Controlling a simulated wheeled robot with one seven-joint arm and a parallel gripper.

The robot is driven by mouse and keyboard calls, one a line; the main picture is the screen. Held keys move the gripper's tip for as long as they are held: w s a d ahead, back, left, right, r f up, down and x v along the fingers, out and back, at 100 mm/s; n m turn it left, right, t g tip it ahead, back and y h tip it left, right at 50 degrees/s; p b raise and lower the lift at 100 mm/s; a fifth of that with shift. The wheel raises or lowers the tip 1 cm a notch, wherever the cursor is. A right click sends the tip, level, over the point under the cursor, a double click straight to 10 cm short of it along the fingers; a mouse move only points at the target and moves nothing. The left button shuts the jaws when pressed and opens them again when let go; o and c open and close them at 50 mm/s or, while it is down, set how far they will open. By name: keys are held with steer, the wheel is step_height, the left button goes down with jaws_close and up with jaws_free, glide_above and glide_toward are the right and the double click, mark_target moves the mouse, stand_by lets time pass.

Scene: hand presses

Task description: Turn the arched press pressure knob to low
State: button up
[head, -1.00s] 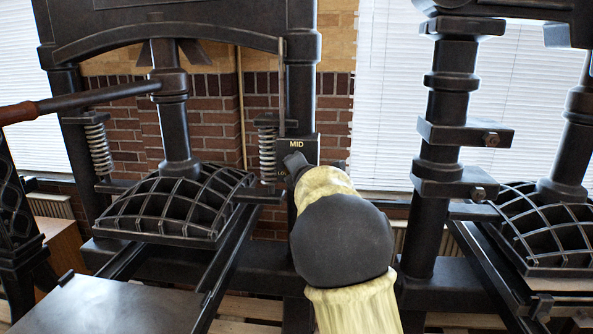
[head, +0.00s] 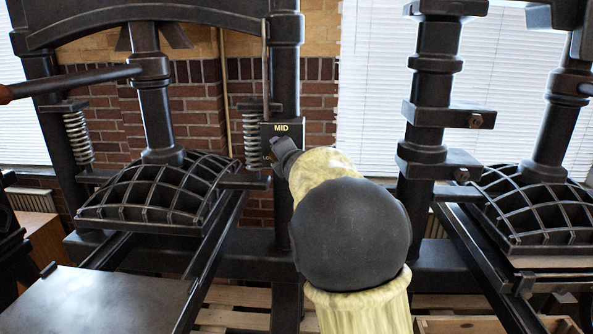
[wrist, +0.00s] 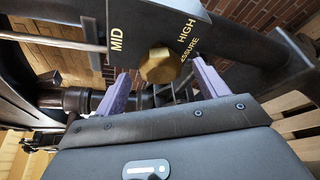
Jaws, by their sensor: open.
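The arched press (head: 282,30) stands at the left in the head view. Its dark pressure panel (head: 283,127) on the right post reads MID on top, with a partly covered LOW at lower left. The wrist view shows the panel (wrist: 145,22) close up, with MID, HIGH and PRESSURE. The brass pressure knob (wrist: 158,66) sits between the two purple fingertips of my gripper (wrist: 160,73). The fingers are open with a gap on each side of the knob. In the head view my arm and gripper hide the knob.
A ribbed platen (head: 160,200) and a flat bed plate (head: 95,305) lie left of my arm. A second press (head: 432,90) stands at the right. Brick wall and windows with blinds (head: 385,90) are behind. Post and rails leave little room near the panel.

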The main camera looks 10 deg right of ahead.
steer(key=s+r+b, duration=0.2)
steer(key=s+b, duration=0.3)
steer(key=s, duration=0.8)
steer(key=shift+d+r+b, duration=0.15)
steer(key=shift+r+b, duration=0.05)
steer(key=shift+b, duration=0.1)
steer(key=s+f+m+g+h, duration=0.1)
steer(key=s+f+m+g, duration=0.25)
steer(key=f+m, duration=0.65)
steer(key=s+f+m+g, duration=0.5)
steer(key=s+f+m, duration=0.2)
steer(key=s+f, duration=0.45)
steer(key=s+f+m+g, duration=0.5)
steer(key=s+f+m, duration=0.3)
steer(key=f, duration=0.7)
step_height(320, 180, up, 17)
steer(key=n+p, duration=0.1)
steer(key=p, duration=1.6)
steer(key=shift+s+a, duration=0.35)
